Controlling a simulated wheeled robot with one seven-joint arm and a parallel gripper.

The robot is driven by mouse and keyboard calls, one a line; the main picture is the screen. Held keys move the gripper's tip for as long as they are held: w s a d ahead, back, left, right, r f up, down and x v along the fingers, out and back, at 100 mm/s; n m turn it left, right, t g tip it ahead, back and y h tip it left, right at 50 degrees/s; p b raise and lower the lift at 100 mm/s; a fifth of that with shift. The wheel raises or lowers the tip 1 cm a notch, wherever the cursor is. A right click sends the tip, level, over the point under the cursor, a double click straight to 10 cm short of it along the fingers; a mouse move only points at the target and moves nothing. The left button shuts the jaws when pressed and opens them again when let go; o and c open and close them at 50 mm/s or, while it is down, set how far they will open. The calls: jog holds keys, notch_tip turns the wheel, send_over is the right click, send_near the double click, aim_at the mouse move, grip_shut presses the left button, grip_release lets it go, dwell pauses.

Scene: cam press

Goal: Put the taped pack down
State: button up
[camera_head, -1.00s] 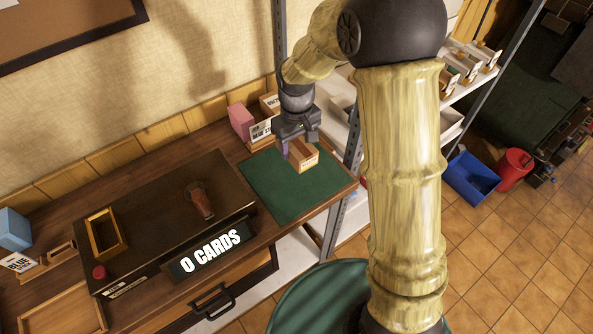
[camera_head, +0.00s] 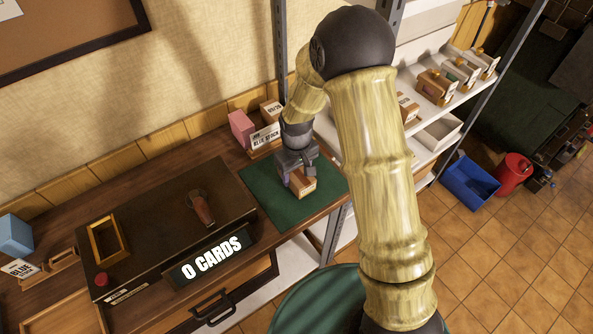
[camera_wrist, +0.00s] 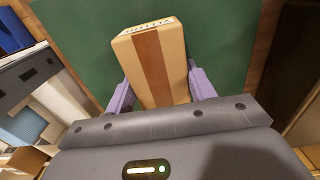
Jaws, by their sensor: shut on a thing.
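The taped pack (camera_head: 302,187) is a tan block with a brown band along it. In the wrist view the pack (camera_wrist: 158,58) sits between the two purple fingers of my gripper (camera_wrist: 160,88), which is shut on it. In the head view my gripper (camera_head: 297,176) is over the green mat (camera_head: 268,183) on the right part of the bench. The pack is at or just above the mat; I cannot tell whether it touches. My gripper hides part of the pack.
A dark press with an "0 CARDS" sign (camera_head: 212,257) stands left of the mat. A grey shelf post (camera_head: 334,232) rises close on the right. Mat around the pack is clear.

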aim_at(297, 171)
jog(key=shift+f, duration=0.15)
jog(key=o, duration=1.2)
jog(key=shift+o, duration=0.2)
notch_tip(297, 171, up, 12)
jog(key=shift+r+b, duration=0.2)
jog(key=shift+b, duration=0.25)
